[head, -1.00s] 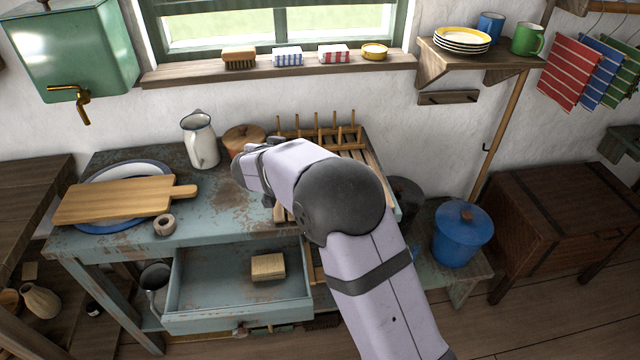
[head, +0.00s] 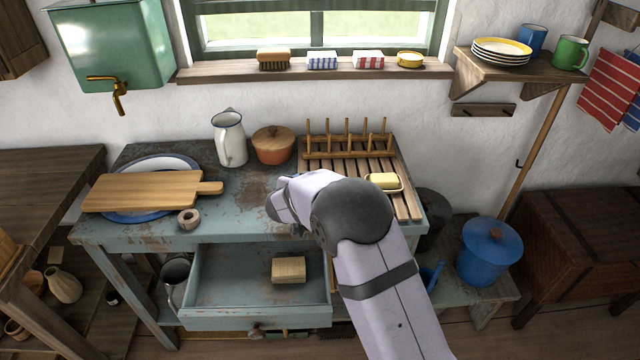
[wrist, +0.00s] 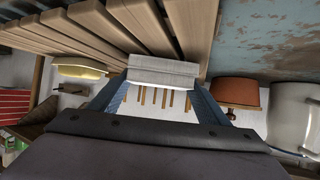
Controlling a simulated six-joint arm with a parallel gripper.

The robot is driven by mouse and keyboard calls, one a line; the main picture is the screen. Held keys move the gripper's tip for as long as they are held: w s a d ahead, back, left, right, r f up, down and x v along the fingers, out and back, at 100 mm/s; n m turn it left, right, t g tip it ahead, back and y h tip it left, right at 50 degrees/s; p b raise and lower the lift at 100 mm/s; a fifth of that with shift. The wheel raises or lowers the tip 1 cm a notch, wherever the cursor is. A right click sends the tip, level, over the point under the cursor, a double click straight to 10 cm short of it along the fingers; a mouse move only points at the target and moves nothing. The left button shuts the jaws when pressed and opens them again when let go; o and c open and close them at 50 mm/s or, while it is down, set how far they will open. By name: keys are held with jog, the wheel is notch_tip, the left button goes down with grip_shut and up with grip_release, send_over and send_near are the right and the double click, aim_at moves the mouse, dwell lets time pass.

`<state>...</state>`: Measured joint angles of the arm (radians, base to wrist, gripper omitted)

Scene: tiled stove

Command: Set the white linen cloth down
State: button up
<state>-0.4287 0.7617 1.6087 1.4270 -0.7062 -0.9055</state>
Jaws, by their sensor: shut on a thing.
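The white linen cloth (wrist: 163,73) shows in the wrist view as a pale, folded block. My gripper (wrist: 160,88) is shut on it, with one blue-grey finger at each side. In the head view my arm hides the cloth and the fingers; my wrist is over the worn blue table (head: 245,190), left of the slatted wooden rack (head: 345,167). In the wrist view the cloth appears against the rack's slats (wrist: 110,30); I cannot tell whether it touches them.
A butter dish (head: 384,182) sits on the rack's right part. An orange lidded pot (head: 272,148) and white jug (head: 229,140) stand behind my wrist. A cutting board (head: 145,190) lies left. The open drawer (head: 225,295) below holds a tan block (head: 289,270).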

jog(key=shift+f, duration=0.2)
jog(key=o, duration=1.1)
jog(key=shift+r, duration=0.2)
jog(key=v, duration=1.2)
jog(key=shift+s+f, duration=0.1)
